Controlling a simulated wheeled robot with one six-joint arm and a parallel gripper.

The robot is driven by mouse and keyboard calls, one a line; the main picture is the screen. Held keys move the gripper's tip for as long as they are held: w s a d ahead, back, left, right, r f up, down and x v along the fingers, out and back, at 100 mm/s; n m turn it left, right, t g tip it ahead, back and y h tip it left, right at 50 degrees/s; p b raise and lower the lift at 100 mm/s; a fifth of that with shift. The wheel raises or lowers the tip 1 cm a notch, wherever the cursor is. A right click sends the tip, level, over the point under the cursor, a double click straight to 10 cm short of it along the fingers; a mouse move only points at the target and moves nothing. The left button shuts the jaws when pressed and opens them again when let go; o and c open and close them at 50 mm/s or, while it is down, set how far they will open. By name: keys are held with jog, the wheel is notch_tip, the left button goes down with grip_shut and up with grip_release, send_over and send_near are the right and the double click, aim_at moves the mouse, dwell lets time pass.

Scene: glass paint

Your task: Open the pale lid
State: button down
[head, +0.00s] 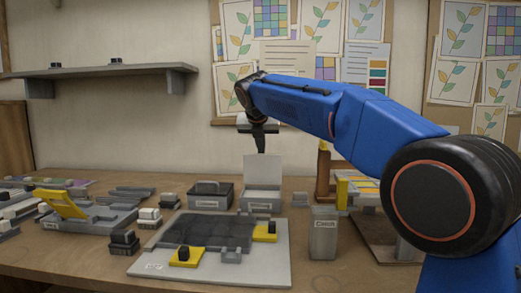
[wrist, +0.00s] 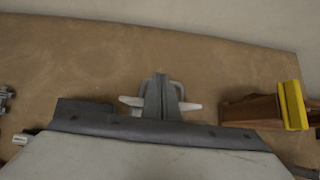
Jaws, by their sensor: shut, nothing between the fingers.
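The pale lid (head: 262,169) stands upright in the head view, raised at the back of a small grey open box (head: 260,199) with a label on its front. My gripper (head: 261,146) points down just above the lid's top edge. Its narrow fingers are together, with nothing held. I cannot tell whether the fingertips touch the lid or are apart from it. In the wrist view the closed fingers (wrist: 160,97) are at the middle, and the lid cannot be made out with certainty there.
A dark grey bin (head: 210,196) stands left of the box. A wooden post (head: 325,178) with yellow on top stands to its right. A grey container (head: 323,234) and a pale board (head: 270,270) with dark panels and yellow pieces are in front. A shelf (head: 100,71) hangs upper left.

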jog(key=shift+w+f, duration=0.15)
jog(key=shift+w, duration=0.8)
